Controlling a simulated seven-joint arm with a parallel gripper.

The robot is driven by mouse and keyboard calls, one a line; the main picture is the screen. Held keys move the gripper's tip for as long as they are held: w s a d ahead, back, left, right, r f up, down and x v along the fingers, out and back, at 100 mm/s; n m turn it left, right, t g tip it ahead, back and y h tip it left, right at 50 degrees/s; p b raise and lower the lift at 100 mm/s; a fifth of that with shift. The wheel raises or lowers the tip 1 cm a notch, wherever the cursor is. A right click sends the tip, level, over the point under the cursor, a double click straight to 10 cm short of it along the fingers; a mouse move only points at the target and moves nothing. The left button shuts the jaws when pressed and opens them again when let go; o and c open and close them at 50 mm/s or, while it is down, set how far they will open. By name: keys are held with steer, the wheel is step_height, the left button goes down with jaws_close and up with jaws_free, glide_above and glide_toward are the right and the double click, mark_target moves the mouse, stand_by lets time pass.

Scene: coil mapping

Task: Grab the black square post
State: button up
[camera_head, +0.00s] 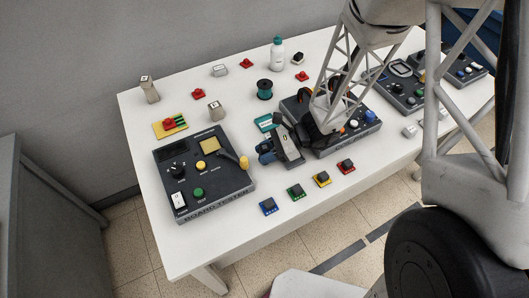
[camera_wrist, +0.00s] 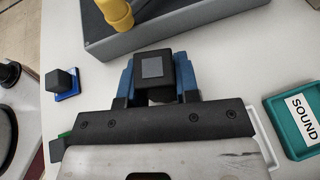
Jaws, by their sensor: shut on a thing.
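The black square post (camera_wrist: 152,70), a dark block with a light grey square on its end, sits between the two blue fingers of my gripper (camera_wrist: 157,78) in the wrist view. The fingers touch it on both sides. In the head view my gripper (camera_head: 266,152) is just right of the board tester (camera_head: 218,187), and the held post is mostly hidden there. Whether the post touches the table is unclear. Other dark blocks stand on blue (camera_head: 268,206), green (camera_head: 296,191), yellow (camera_head: 322,179) and red (camera_head: 346,166) bases along the front.
A teal tray marked SOUND (camera_wrist: 271,108) lies right of my gripper in the wrist view. The tester's yellow knob (camera_wrist: 115,12) rises close ahead. A second dark console (camera_head: 340,146) stands under my arm. The table's front left strip (camera_head: 190,245) is clear.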

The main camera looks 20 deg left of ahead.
mark_target(266, 149)
steer(key=shift+r, duration=0.1)
steer(key=shift+r, duration=1)
steer(key=shift+s+d+r, duration=0.3)
steer(key=shift+s+r, duration=0.05)
steer(key=shift+r, duration=0.35)
steer(key=s+d, duration=0.3)
steer(key=s, duration=0.1)
steer(key=s+d+r, duration=0.1)
steer(key=s+d, duration=0.2)
steer(key=s, duration=0.1)
steer(key=s+d, duration=0.3)
steer(key=s, duration=0.1)
steer(key=shift+d+r, duration=0.1)
steer(key=shift+r, duration=0.05)
